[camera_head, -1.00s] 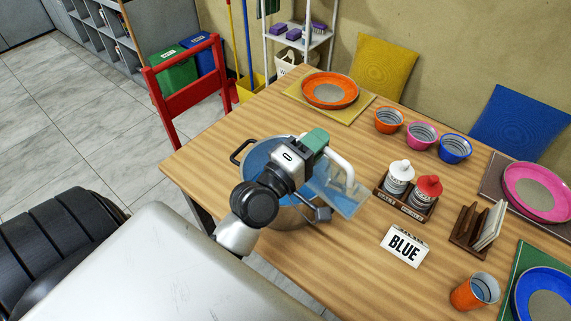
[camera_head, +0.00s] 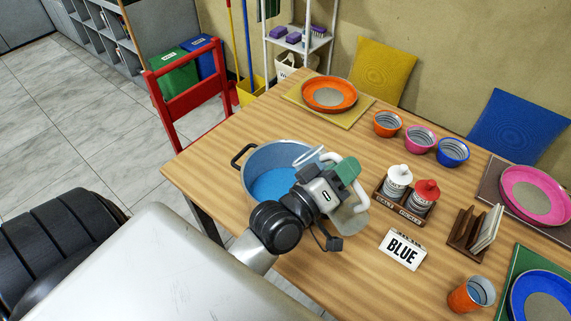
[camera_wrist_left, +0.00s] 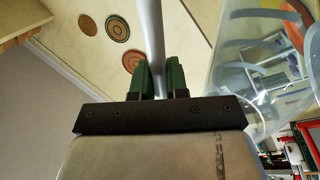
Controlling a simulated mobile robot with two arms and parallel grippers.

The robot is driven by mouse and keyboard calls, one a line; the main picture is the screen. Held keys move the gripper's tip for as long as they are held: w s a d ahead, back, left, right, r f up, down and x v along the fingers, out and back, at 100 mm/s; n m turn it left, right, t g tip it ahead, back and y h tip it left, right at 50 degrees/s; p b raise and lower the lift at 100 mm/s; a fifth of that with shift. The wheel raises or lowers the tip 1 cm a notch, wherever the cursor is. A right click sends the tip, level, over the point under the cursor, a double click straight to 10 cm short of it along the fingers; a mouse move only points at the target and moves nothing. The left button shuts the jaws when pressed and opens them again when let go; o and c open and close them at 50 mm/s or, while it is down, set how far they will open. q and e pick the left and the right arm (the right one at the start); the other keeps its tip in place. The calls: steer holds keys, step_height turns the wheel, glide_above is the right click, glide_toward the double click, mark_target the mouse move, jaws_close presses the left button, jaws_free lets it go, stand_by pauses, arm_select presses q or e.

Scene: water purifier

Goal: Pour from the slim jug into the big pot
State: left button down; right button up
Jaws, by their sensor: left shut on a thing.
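The big pot (camera_head: 254,160) is a grey-blue pot with a dark handle on the table's near left part, and blue water shows inside it. My left gripper (camera_head: 347,172) is right of the pot, shut on the pale handle of the slim jug (camera_head: 310,154). The jug is clear; its rim shows by the pot's right edge, and my gripper hides much of its body. In the left wrist view the green fingers (camera_wrist_left: 160,78) clasp the handle, with the clear jug body (camera_wrist_left: 262,62) to the right. I cannot tell the jug's exact tilt or its contents. My right gripper is not in view.
A rack with salt and pepper shakers (camera_head: 410,193) stands right of the jug, near a BLUE sign (camera_head: 403,249). An orange cup (camera_head: 471,294) is at the near right. Several bowls and plates line the far side. A red chair (camera_head: 188,92) stands left.

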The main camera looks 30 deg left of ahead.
arm_select(q)
steer(key=d+r+m+p, duration=0.1)
steer(key=p, duration=0.1)
steer(key=d+r+m+p, duration=0.1)
steer(key=m+p, duration=0.1)
steer(key=d+r+m+p, duration=0.1)
steer(key=r+p, duration=0.1)
steer(key=shift+s+d+m+g+p, duration=0.15)
steer(key=shift+s+m+g+p, duration=0.15)
steer(key=shift+m+g+p, duration=0.1)
steer(key=shift+s+d+f+m+g+h+p, duration=0.1)
steer(key=shift+d+f+m+g+h+p, duration=0.1)
steer(key=shift+d+m+p, duration=0.3)
steer(key=shift+s+d+f+m+g+h+p, duration=0.15)
steer(key=shift+d+m+p, duration=0.25)
steer(key=shift+m, duration=0.2)
steer(key=f+m, duration=0.1)
steer(key=d+f+m, duration=0.1)
steer(key=d+f+m+p, duration=0.1)
steer(key=m, duration=0.1)
steer(key=shift+s+d+f+g, duration=0.1)
steer(key=shift+d+f+g, duration=0.15)
steer(key=shift+f+g, duration=0.1)
